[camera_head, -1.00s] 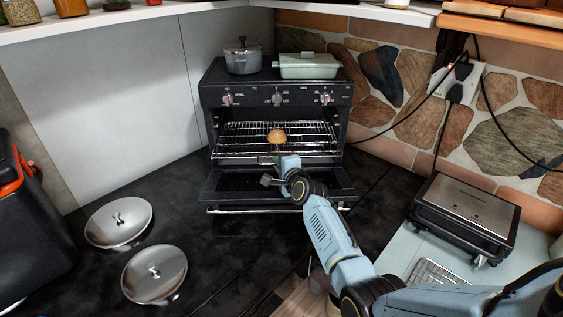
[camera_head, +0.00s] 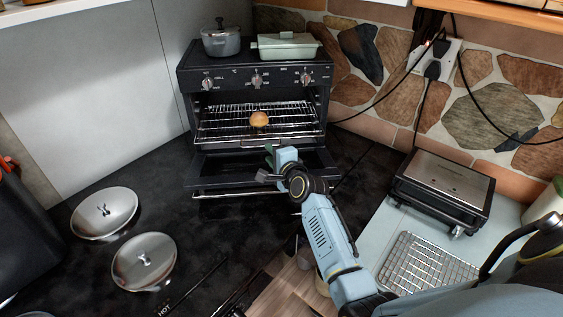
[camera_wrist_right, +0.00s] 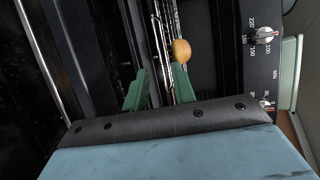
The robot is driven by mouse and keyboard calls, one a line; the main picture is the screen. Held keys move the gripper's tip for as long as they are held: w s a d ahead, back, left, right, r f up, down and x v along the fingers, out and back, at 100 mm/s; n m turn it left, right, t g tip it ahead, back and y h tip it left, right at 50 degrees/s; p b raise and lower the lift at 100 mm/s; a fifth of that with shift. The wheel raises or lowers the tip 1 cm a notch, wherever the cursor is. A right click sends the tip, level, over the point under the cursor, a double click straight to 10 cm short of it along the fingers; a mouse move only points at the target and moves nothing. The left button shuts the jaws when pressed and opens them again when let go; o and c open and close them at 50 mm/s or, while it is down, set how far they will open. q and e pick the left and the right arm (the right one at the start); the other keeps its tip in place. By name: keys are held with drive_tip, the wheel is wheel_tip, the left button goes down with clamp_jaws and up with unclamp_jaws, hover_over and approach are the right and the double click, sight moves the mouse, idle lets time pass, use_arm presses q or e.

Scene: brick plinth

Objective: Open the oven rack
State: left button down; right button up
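The black oven (camera_head: 255,78) stands at the back with its door (camera_head: 225,165) folded down. Inside, the wire rack (camera_head: 215,126) carries a round bun (camera_head: 259,118). My right gripper (camera_head: 266,166) is over the lowered door, in front of and below the rack's front edge, and empty. In the right wrist view its two green fingers (camera_wrist_right: 160,88) are apart. The rack's front wires (camera_wrist_right: 158,45) pass beyond the gap between them, and the bun (camera_wrist_right: 182,52) shows past one fingertip. I cannot tell whether a finger touches the rack. My left gripper is out of view.
A pot (camera_head: 221,42) and a pale green dish (camera_head: 288,47) stand on the oven. Two metal lids (camera_head: 143,262) lie on the dark counter at left. A grill (camera_head: 442,184) and a loose wire rack (camera_head: 425,268) are at right. Black cables hang by the stone wall.

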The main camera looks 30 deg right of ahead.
drive_tip(key=v, duration=0.6)
drive_tip(key=shift+s, duration=0.15)
drive_tip(key=shift+w+a+r, duration=0.15)
drive_tip(key=shift+w+a, duration=0.1)
drive_tip(key=shift+w, duration=0.05)
drive_tip(key=c, duration=0.4)
drive_tip(key=w+a+n, duration=0.1)
drive_tip(key=w+n+g+y, duration=0.1)
drive_tip(key=n, duration=0.1)
drive_tip(key=w+a+n+b, duration=0.1)
drive_tip(key=shift+w+a+r+g+y, duration=0.1)
drive_tip(key=shift+a+r+g+y, duration=0.2)
clamp_jaws()
drive_tip(key=w+n+g, duration=0.1)
drive_tip(key=n, duration=0.1)
drive_tip(key=w+a+r+n+b, duration=0.1)
drive_tip(key=n, duration=0.1)
drive_tip(key=w+n+g+b, duration=0.1)
drive_tip(key=shift+w+a+r+n+g, duration=0.2)
drive_tip(key=shift+n+g, duration=0.1)
drive_tip(key=shift+n, duration=0.1)
drive_tip(key=d+r+n+g+h+b, duration=0.2)
drive_tip(key=d+r+n+g+h, duration=0.2)
drive_tip(key=n, duration=0.1)
drive_tip(key=x, duration=0.9)
drive_tip(key=shift+w+a+b, duration=0.1)
drive_tip(key=shift+a+b, duration=0.05)
drive_tip(key=shift+b, duration=0.2)
